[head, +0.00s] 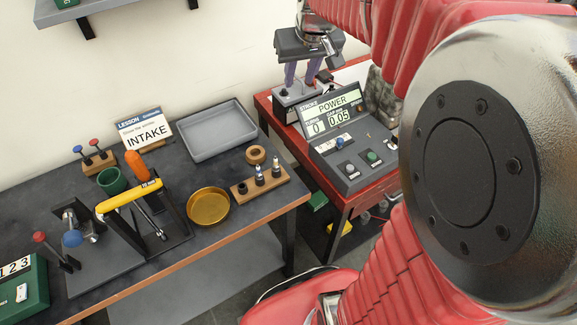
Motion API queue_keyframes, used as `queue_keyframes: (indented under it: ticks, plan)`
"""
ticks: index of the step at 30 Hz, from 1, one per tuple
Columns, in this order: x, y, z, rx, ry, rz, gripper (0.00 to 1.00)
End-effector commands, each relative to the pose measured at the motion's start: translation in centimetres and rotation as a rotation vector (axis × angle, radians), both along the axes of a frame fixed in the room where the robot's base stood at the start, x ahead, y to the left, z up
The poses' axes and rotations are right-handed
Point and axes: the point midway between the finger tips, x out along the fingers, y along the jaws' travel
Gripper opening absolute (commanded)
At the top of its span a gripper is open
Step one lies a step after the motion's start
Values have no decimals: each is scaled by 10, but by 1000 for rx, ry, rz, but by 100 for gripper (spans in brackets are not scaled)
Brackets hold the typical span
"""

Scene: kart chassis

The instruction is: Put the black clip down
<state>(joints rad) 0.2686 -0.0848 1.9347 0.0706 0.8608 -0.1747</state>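My gripper (301,78) is at the top of the head view, pointing down over the red bench (357,203). Its two purple fingers show with a gap between them, just above a small grey box (300,103). Whether anything is held between the fingertips is too small to tell. A small dark piece (325,76) shows just right of the fingers, near a red wire; it may be the black clip, but I cannot be sure. I cannot tell whether it touches the gripper.
A console with a POWER screen (333,104) stands right of the grey box. The dark workbench (257,210) at left holds a grey tray (216,131), a brass dish (208,207), an INTAKE sign (146,131) and a yellow-handled tool (128,198). My arm covers the right side.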

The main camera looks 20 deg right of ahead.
Motion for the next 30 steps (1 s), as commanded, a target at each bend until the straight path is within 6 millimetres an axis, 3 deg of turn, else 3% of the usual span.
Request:
queue_keyframes:
  ticks: [14, 30]
  plan:
    - [-82, 61, 7, -2, -23, 51, 31]
    - [-174, 108, -14, 0, -46, 106, 31]
